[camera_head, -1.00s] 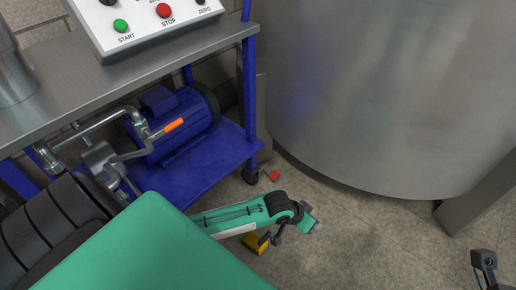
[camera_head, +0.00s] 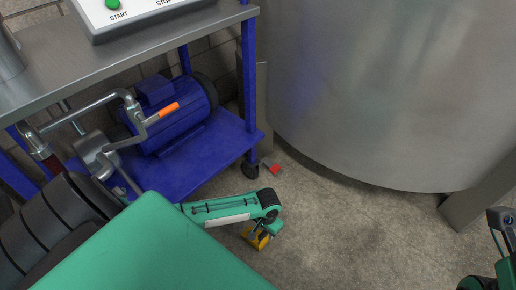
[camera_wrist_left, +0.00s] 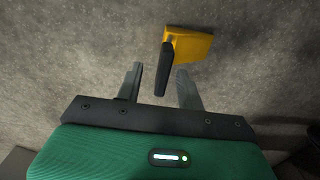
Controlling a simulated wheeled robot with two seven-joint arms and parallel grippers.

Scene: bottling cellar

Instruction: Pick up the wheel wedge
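The wheel wedge (camera_head: 258,238) is a yellow block on the floor, low in the middle of the head view, partly hidden by my left gripper (camera_head: 264,232). In the left wrist view the yellow wedge (camera_wrist_left: 192,46) has a black bar-like part (camera_wrist_left: 166,70), seemingly its handle. My left gripper (camera_wrist_left: 159,70) is open there, its two grey fingers apart with the black part showing between them. I cannot tell whether they touch it. At the right edge of the head view, part of my right arm shows; its fingers cannot be made out.
A blue cart (camera_head: 205,155) with a steel top carries a blue motor (camera_head: 178,115) and a crank with an orange grip (camera_head: 168,109). A small red block (camera_head: 274,168) lies by its caster (camera_head: 250,170). A large steel tank (camera_head: 390,90) stands behind. The floor right of the wedge is clear.

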